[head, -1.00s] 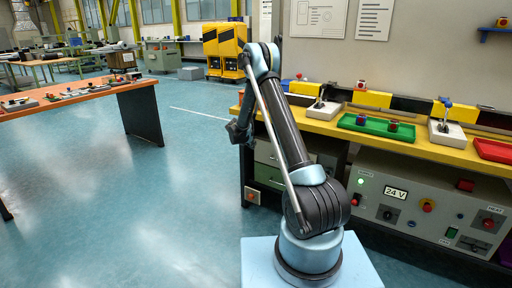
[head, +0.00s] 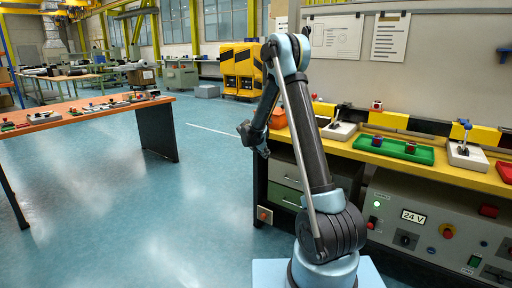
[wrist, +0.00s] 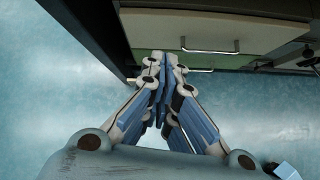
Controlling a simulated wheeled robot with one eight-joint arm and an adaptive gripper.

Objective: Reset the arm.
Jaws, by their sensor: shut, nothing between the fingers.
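My arm (head: 300,120) stands bent beside the yellow workbench, with its upper link raised and its far end hanging on the left side. My gripper (head: 254,143) hangs over the floor left of the bench, small and dark in the head view. In the wrist view my gripper (wrist: 166,62) is shut, its fingertips together with nothing between them. Below it are blue floor and the bench's drawer fronts with metal handles (wrist: 210,52).
The yellow bench (head: 440,165) on the right carries a green tray (head: 395,149) and lever boxes (head: 467,153). A control panel (head: 430,225) reading 24 V is beneath. An orange table (head: 80,112) stands left. Open floor (head: 150,215) lies between.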

